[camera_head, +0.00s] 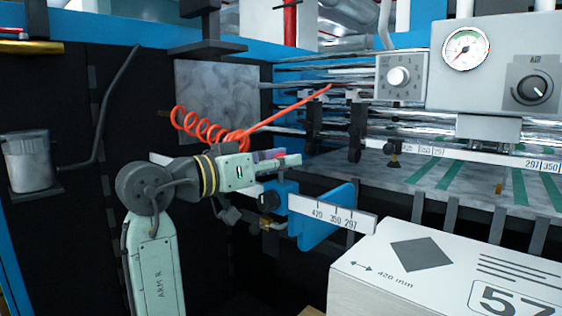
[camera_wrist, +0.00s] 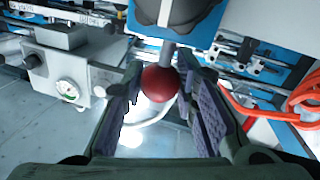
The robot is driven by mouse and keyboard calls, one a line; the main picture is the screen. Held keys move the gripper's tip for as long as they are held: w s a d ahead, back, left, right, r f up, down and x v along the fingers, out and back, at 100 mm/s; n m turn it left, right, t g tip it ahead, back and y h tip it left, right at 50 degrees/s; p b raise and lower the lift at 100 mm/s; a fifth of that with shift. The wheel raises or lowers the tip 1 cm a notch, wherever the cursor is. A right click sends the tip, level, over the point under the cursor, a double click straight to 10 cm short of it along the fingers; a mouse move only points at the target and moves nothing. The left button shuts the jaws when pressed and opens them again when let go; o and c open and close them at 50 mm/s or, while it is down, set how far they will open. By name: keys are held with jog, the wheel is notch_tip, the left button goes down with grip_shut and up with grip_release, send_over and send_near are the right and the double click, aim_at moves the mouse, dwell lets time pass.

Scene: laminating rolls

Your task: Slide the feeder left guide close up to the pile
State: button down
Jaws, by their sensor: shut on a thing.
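A gap shows between guide and pile. My gripper (camera_head: 284,160) reaches in from the left, above the guide's blue block (camera_head: 283,190). In the wrist view, its two fingers are shut on a red ball knob (camera_wrist: 160,84) on a grey stem below a dark clamp (camera_wrist: 175,12).
A coiled red hose (camera_head: 210,127) hangs behind my gripper. A white panel with a gauge (camera_head: 466,48) and dials is at the upper right. The feed table (camera_head: 405,175) with green strips lies behind the pile. A grey can (camera_head: 30,162) is at the far left.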

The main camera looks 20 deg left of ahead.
dwell(0.4)
jog(key=d, duration=0.2)
jog(key=s+d+b, duration=0.1)
jog(key=d, duration=0.1)
jog(key=s+d, duration=0.1)
jog(key=d, duration=0.1)
jog(key=shift+b, duration=0.3)
jog(key=c, duration=1.3)
grip_release()
jog(key=shift+s+a, duration=0.1)
jog(key=v, duration=1.2)
